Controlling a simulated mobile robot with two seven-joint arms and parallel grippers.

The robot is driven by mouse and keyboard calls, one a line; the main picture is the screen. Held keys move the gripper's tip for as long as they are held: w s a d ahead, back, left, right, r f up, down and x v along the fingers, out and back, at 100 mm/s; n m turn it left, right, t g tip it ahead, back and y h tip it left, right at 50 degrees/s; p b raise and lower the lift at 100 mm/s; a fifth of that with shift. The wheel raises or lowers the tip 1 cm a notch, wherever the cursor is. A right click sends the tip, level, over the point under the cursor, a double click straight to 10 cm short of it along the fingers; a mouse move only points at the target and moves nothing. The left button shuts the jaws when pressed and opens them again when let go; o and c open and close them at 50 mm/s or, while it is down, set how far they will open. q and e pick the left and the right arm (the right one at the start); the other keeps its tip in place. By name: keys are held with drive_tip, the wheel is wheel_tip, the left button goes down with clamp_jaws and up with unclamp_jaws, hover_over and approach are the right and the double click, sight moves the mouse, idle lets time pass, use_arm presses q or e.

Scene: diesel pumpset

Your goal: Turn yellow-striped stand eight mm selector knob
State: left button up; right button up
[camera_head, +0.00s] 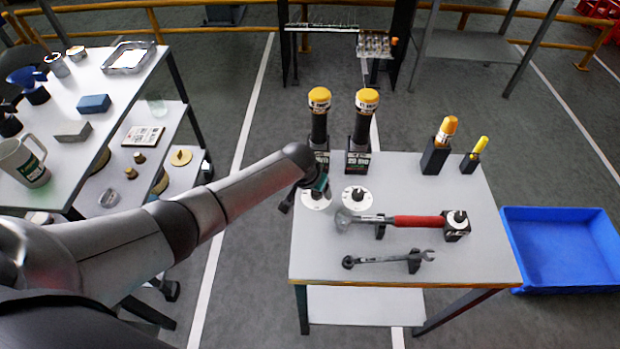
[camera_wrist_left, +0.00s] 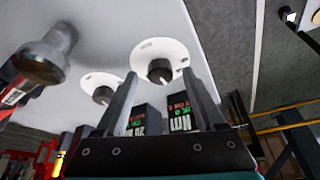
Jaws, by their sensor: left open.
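Two stands with black columns and orange-yellow tops stand at the table's back left, a left stand (camera_head: 319,125) and a right stand (camera_head: 360,130). I cannot tell from their tops which one is yellow-striped. In front of each is a white dial with a black knob: the left knob (camera_head: 317,194) and the right knob (camera_head: 355,196). My left gripper (camera_head: 303,195) is open above the left dial. In the left wrist view, its fingers (camera_wrist_left: 158,76) point toward the nearer knob (camera_wrist_left: 160,70), apparently without gripping it. The other knob (camera_wrist_left: 102,94) lies left of the fingers. My right gripper is out of view.
A red-handled hammer (camera_head: 418,221) and a wrench (camera_head: 385,261) rest on holders on the table (camera_head: 310,265). Two small orange- and yellow-topped holders (camera_head: 437,150) stand at the back right. A blue bin (camera_head: 565,250) sits on the floor to the right.

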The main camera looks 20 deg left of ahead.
use_arm(q)
drive_tip(key=p+v, duration=0.4)
drive_tip(key=v, duration=1)
drive_tip(key=shift+r+p, duration=0.2)
drive_tip(key=shift+p, duration=0.2)
drive_tip(key=shift+s, duration=0.2)
